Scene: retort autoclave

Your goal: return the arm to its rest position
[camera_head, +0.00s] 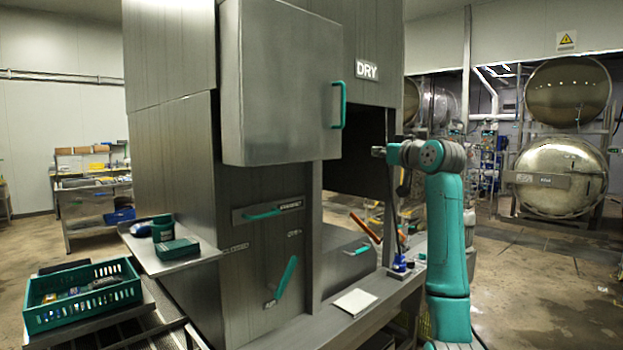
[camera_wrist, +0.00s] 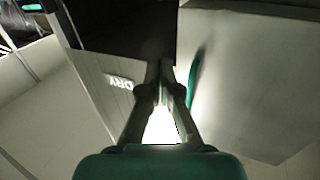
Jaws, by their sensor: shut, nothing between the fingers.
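My teal and grey arm stands at the right of the head view, raised beside the steel cabinet (camera_head: 168,170). My gripper (camera_head: 378,151) is at the dark opening (camera_head: 352,165) under the DRY sign (camera_head: 367,70). In the wrist view my gripper (camera_wrist: 162,70) has its fingers together with nothing between them. The DRY sign (camera_wrist: 122,82) shows there left of the fingers, and the green door handle (camera_wrist: 193,80) shows right of them. The cabinet door (camera_head: 280,90) stands open at the left of the opening, its green handle (camera_head: 338,105) apart from my gripper.
A steel shelf (camera_head: 195,262) with green containers juts from the cabinet's left. A green crate (camera_head: 82,318) with items stands below it. A ledge (camera_head: 340,325) holds a pale pad (camera_head: 355,302) and small blue items (camera_head: 400,262). Open floor (camera_head: 545,290) lies to the right.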

